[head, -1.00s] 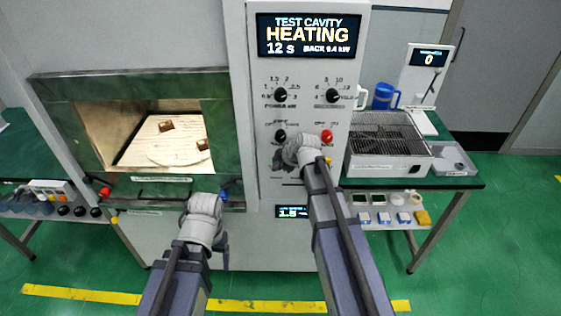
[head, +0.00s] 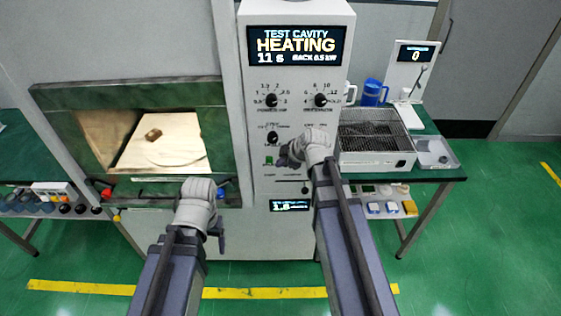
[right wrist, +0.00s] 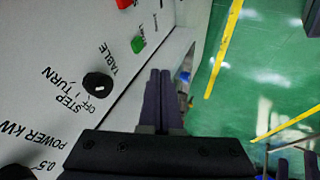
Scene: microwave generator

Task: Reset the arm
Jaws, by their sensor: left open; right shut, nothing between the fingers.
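My right arm reaches up in front of the microwave generator's control panel (head: 258,190). Its gripper (head: 283,157) is shut and empty beside the green button (head: 269,161). In the right wrist view the closed fingers (right wrist: 160,98) point along the panel, near its edge, with nothing between them. My left gripper (head: 221,240) is open and empty, low in front of the cavity's lower right corner. Its fingers are small and partly hidden by the wrist.
The display (head: 296,46) reads HEATING, 11 s. Inside the open-fronted cavity a brown block (head: 153,134) lies on a pale round plate (head: 172,152). Knobs (head: 273,137) stick out of the panel.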

